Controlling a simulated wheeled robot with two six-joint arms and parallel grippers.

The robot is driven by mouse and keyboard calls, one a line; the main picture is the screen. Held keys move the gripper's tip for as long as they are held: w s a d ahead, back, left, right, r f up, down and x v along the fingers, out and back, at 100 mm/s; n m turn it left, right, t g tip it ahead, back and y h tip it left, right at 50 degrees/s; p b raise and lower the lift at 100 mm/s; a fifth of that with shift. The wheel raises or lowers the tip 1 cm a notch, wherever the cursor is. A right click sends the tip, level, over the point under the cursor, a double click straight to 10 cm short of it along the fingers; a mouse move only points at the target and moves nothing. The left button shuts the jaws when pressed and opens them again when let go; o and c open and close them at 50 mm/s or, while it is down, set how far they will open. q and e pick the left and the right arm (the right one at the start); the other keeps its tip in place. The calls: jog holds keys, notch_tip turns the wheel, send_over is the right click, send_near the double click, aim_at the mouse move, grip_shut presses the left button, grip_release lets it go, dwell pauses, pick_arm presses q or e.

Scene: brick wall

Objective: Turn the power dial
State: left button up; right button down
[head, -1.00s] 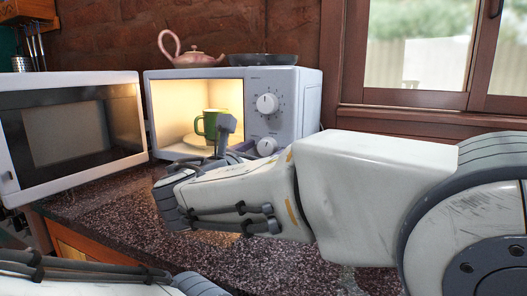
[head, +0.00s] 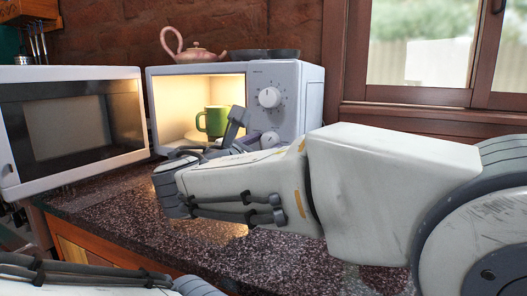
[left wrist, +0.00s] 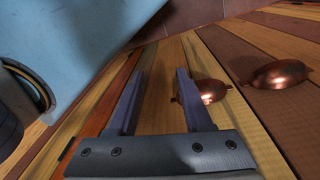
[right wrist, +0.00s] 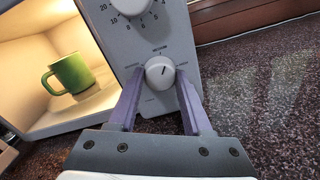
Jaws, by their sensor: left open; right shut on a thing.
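The microwave (head: 288,80) stands on the counter with its door (head: 75,120) swung wide open to the left. Its front panel carries a large upper dial (head: 269,97) with numbers and a smaller lower power dial (head: 270,139). In the right wrist view the power dial (right wrist: 160,72) lies between the fingertips of my right gripper (right wrist: 158,92), which is shut on it. The dial's pointer mark is tilted up and slightly right. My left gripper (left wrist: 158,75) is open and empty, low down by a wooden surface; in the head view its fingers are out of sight.
A green mug (head: 214,121) stands inside the lit microwave. A pink teapot (head: 190,50) and a dark pan (head: 262,54) sit on top. Copper handles (left wrist: 210,90) show near my left gripper. The speckled counter (head: 110,205) is clear in front.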

jog(key=m+b, duration=0.5)
jog(key=m, duration=0.1)
jog(key=shift+f, duration=0.2)
jog(key=shift+r+m+y+b, duration=0.15)
jog(key=shift+m+y+b, duration=0.25)
jog(key=shift+m+b, duration=1.65)
jog(key=shift+m+p, duration=0.3)
jog(key=shift+m, duration=0.15)
jog(key=shift+c, duration=1.7)
grip_release()
jog(key=p+v, duration=0.2)
jog(key=v, duration=0.8)
jog(key=shift+s, duration=0.25)
jog(key=shift+a, duration=0.1)
